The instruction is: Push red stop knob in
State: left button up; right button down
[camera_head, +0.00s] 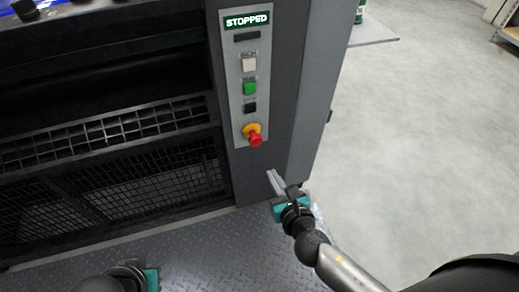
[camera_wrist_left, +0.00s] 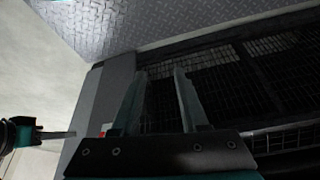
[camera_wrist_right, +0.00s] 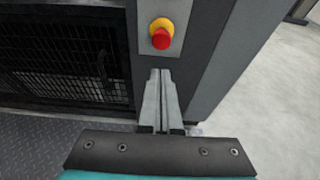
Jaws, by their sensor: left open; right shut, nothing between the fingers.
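The red stop knob (camera_head: 256,140) sits on a yellow collar at the bottom of a light grey control panel (camera_head: 236,75). The panel's display reads "STOPPED". The knob also shows in the right wrist view (camera_wrist_right: 161,40), just beyond my right fingertips and apart from them. My right gripper (camera_head: 272,178) is shut and empty, below and slightly right of the knob in the head view. My left gripper (camera_wrist_left: 160,75) is open and empty, in front of the dark mesh; in the head view only part of its arm end shows at the bottom.
White (camera_head: 249,64), green (camera_head: 250,88) and black (camera_head: 249,107) buttons line the panel above the knob. Dark mesh guards (camera_head: 110,130) fill the machine front at left. A diamond-plate floor (camera_head: 190,250) lies below. Open grey floor (camera_head: 420,110) is at right.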

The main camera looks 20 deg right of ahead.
jog(key=b, duration=0.1)
send_near(256, 141)
jog(key=b+x, duration=0.1)
jog(key=x, duration=0.1)
jog(key=f+x, duration=0.1)
jog(key=x, duration=0.2)
jog(key=shift+f+b, duration=0.25)
jog(key=shift+b, duration=0.1)
pick_arm(q)
jog(key=w+d+r+t+h, duration=0.1)
jog(key=w+d+t+h, duration=0.1)
jog(key=w+d+t, duration=0.2)
jog(key=shift+d+m, duration=0.3)
pick_arm(e)
jog(key=shift+w+a, duration=0.1)
jog(key=shift+w, duration=0.6)
jog(key=shift+w+r, duration=0.1)
jog(key=shift+w, duration=0.9)
pick_arm(q)
jog(key=shift+w+a, duration=0.25)
jog(key=shift+a, duration=0.1)
